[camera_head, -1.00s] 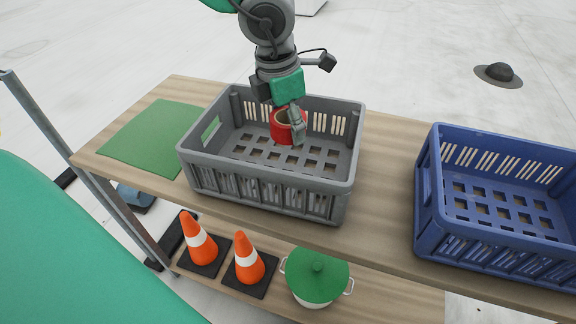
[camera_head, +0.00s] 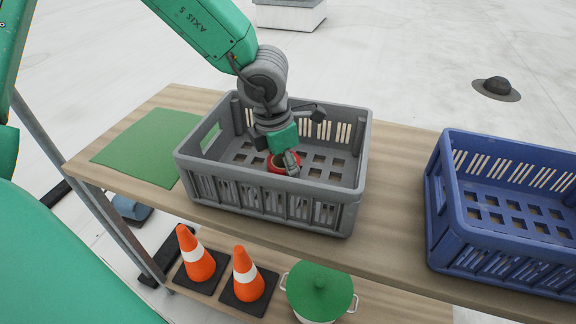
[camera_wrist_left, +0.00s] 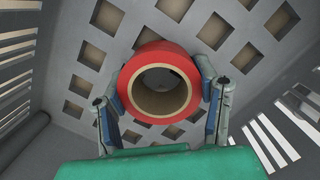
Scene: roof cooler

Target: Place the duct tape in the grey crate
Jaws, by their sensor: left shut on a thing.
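The duct tape is a red roll (camera_head: 279,166) with a tan core. It is inside the grey crate (camera_head: 262,205), low and close to the crate floor; I cannot tell if it touches the floor. My left gripper (camera_head: 284,160) reaches down into the crate and is shut on the roll. In the left wrist view the red roll (camera_wrist_left: 160,82) sits between the two fingers (camera_wrist_left: 160,100), with the slotted crate floor behind it. My right gripper is not in view.
A blue crate (camera_head: 445,226) stands to the right on the wooden bench (camera_head: 395,165). A green mat (camera_head: 150,145) lies left of the grey crate. On the lower shelf are two orange cones (camera_head: 196,254) and a pot with a green lid (camera_head: 320,285).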

